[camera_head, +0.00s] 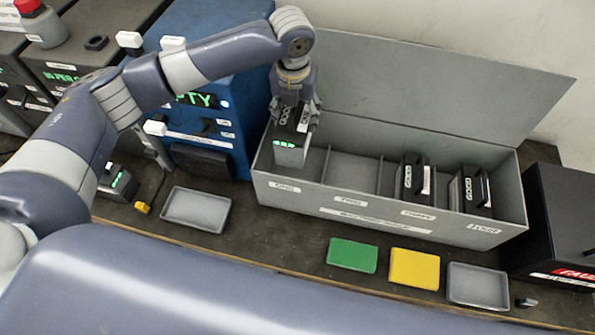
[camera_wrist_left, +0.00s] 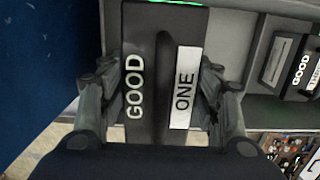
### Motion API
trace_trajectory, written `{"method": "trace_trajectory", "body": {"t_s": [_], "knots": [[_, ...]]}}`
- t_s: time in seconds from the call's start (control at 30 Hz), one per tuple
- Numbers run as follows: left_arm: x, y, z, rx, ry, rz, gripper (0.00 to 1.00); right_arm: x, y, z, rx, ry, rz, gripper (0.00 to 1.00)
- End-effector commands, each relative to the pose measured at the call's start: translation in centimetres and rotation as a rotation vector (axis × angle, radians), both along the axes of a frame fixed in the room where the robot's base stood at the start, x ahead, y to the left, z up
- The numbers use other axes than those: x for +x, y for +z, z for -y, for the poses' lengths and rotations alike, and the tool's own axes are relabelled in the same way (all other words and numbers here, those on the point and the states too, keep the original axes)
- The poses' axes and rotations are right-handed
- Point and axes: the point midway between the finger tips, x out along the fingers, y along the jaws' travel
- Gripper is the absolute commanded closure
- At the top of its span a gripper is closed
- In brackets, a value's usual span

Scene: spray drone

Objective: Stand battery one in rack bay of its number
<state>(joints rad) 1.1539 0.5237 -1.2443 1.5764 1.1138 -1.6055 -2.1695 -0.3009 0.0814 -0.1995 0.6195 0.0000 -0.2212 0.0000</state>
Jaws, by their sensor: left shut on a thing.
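Battery one (camera_head: 291,147) is a dark block with a grey front, a small green lit display and the words GOOD and ONE on top. It also shows in the left wrist view (camera_wrist_left: 152,75). My left gripper (camera_head: 296,105) is shut on it from above, with fingers on both sides. Two other batteries marked GOOD (camera_head: 413,180) (camera_head: 470,190) stand in the two right bays. My right gripper is not in view.
The second bay from the left is empty. A blue machine (camera_head: 215,140) stands close left of the rack, a black box (camera_head: 560,232) at right. Grey trays (camera_head: 196,210) (camera_head: 477,286), a green pad (camera_head: 352,255) and a yellow pad (camera_head: 414,268) lie in front.

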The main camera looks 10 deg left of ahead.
Motion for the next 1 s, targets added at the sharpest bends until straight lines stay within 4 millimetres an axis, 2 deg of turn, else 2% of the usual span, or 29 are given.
{"method": "trace_trajectory", "body": {"t_s": [0.07, 0.2, 0.57, 1.0], "knots": [[0.1, -1.6, 0.1, -0.003, 0.000, 0.006, 1.00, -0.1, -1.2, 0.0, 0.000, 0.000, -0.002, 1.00], [0.1, -3.6, 0.1, -0.003, -0.001, 0.008, 1.00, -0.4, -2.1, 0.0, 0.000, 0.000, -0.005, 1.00], [0.1, -5.9, 0.1, -0.004, -0.002, 0.009, 1.00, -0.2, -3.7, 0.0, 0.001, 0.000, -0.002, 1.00], [0.1, -10.5, 0.1, -0.004, -0.001, 0.011, 1.00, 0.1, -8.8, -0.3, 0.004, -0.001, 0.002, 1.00]]}}
